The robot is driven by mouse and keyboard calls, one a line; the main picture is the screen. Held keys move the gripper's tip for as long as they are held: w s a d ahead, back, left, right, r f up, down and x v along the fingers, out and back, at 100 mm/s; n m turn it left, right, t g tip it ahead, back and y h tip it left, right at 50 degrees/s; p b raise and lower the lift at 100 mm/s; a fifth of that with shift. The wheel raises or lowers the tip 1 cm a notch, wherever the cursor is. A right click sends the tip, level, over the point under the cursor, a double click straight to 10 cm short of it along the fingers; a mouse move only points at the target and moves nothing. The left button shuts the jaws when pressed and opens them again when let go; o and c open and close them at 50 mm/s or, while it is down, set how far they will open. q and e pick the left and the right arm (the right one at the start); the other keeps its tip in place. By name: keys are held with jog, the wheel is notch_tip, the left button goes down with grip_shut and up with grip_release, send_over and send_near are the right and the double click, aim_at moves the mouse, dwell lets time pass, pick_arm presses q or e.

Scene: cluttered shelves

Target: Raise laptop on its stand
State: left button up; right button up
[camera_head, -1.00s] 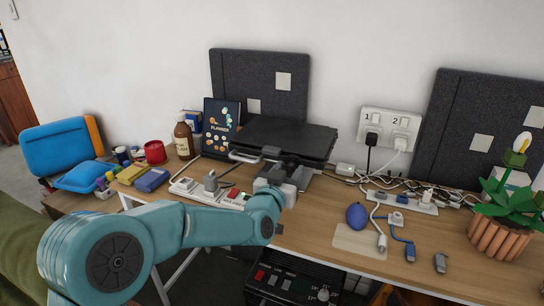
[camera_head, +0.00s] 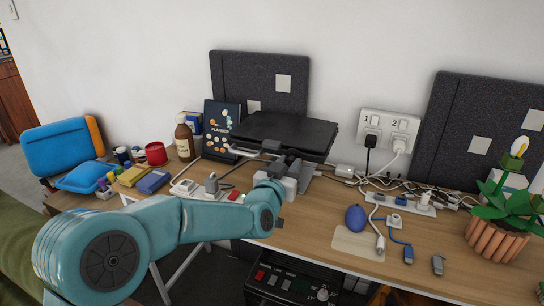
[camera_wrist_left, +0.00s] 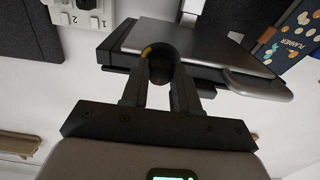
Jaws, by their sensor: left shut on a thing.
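The closed dark laptop (camera_head: 284,128) lies flat on its grey stand (camera_head: 312,172) near the back of the desk. In the left wrist view, which is turned over, the laptop (camera_wrist_left: 185,42) rests against the stand's rounded grey part (camera_wrist_left: 258,86). My left gripper (camera_head: 287,166) is at the front of the stand, below the laptop's front edge. In the left wrist view the fingers of the left gripper (camera_wrist_left: 162,78) are shut on a round black knob (camera_wrist_left: 161,66) with a yellow mark. My wrist hides part of the stand. My right gripper is not in view.
A planner (camera_head: 220,130) and brown bottle (camera_head: 184,138) stand left of the laptop. The potted plant (camera_head: 500,232) is at far right. Bare desk shows right of my gripper.

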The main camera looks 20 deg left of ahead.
pick_arm(q)
notch_tip(320, 180, up, 5)
jog(key=shift+f+p, duration=0.2)
jog(key=shift+p, duration=1)
jog(key=o, duration=0.9)
jog(key=shift+o, duration=0.2)
jog(key=shift+f, duration=0.1)
jog(key=shift+s, duration=0.1)
jog(key=shift+s+a+b, duration=0.1)
jog(key=shift+s+b, duration=1.05)
jog(key=shift+s, duration=1.3)
jog(key=shift+f, duration=0.1)
